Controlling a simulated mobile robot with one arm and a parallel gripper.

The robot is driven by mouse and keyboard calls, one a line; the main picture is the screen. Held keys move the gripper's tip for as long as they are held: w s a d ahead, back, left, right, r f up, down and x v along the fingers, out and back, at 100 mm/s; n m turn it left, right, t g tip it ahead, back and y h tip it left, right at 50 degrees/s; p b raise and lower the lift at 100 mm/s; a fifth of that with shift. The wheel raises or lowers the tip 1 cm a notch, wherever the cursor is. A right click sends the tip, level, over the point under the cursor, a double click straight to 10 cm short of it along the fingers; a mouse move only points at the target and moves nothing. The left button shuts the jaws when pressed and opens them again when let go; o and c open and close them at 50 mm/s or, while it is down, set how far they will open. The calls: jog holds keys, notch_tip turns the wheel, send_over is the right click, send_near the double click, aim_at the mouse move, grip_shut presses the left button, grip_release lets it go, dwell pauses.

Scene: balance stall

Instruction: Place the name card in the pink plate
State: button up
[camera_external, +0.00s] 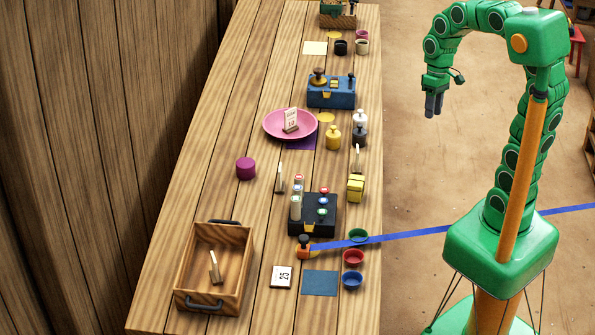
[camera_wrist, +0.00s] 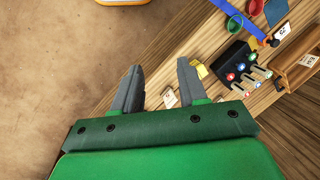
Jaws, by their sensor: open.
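The pink plate (camera_external: 270,127) sits mid-table with an upright white card (camera_external: 291,118) with small print standing in it. Other small cards stand on the table: one (camera_external: 279,178) left of the dark block and one (camera_external: 357,158) behind the yellow block. Another card (camera_external: 214,268) leans inside the wooden tray, and a card marked 25 (camera_external: 282,277) lies near the front. I cannot tell which is the name card. My gripper (camera_external: 434,103) hangs off the table's right side, open and empty; its two fingers (camera_wrist: 160,66) show apart in the wrist view. The plate is not visible there.
The wooden tray (camera_external: 182,284) with handles is front left. A dark block (camera_external: 328,228) with coloured buttons, a blue box (camera_external: 331,98), a purple cylinder (camera_external: 245,168) and small bowls crowd the table. A blue strap (camera_external: 420,233) crosses the right edge. Floor below my gripper is clear.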

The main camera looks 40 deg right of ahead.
jog(key=s+d+f+m+h, duration=0.1)
jog(key=s+d, duration=0.1)
jog(key=s, duration=0.5)
jog(key=s+d+f+m+h, duration=0.1)
jog(key=s+d+f, duration=0.1)
jog(key=s, duration=0.6)
jog(key=shift+d, duration=0.4)
